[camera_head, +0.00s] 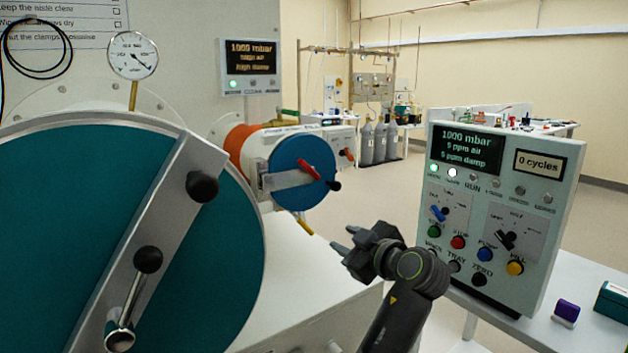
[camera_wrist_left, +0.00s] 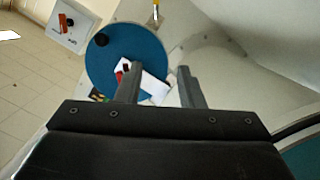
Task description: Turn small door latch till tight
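The small door (camera_head: 292,160) is a blue round disc on the end of a white and orange cylinder. A pale bar (camera_head: 286,181) crosses it, with a red latch handle (camera_head: 310,170) slanting down to the right. A black knob (camera_head: 334,186) sits at the door's right edge. The left wrist view shows the small door (camera_wrist_left: 110,75) beyond my fingers, with the red handle partly hidden by one finger. My left gripper (camera_head: 341,238) is open and empty, below and right of the door, apart from the latch. My right gripper is not in view.
A large teal door (camera_head: 60,220) with a metal bar and black knobs fills the left. A control panel (camera_head: 500,210) stands on a white table at right, near my left arm. A yellow-tipped rod (camera_head: 304,226) hangs below the small door. Open floor lies behind.

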